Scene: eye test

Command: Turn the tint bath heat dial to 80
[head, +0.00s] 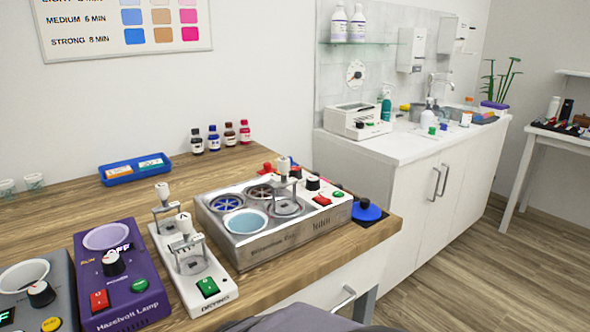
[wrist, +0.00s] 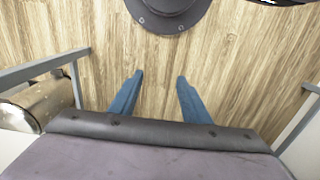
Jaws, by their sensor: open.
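The metal tint bath (head: 262,247) stands on the wooden bench in the head view, with several round wells in its top, one holding pale blue liquid. My gripper (wrist: 160,75) shows only in the wrist view. Its two blue fingers are apart and empty above wooden floor. The tint bath is not in the wrist view.
A white drying unit (head: 208,290) and purple lamp unit (head: 135,300) stand left of the bath. A blue round piece with a black knob (head: 367,211) is to its right. In the wrist view, a padded seat-like surface (wrist: 140,158) lies near the fingers, with a dark round base (wrist: 168,14) beyond.

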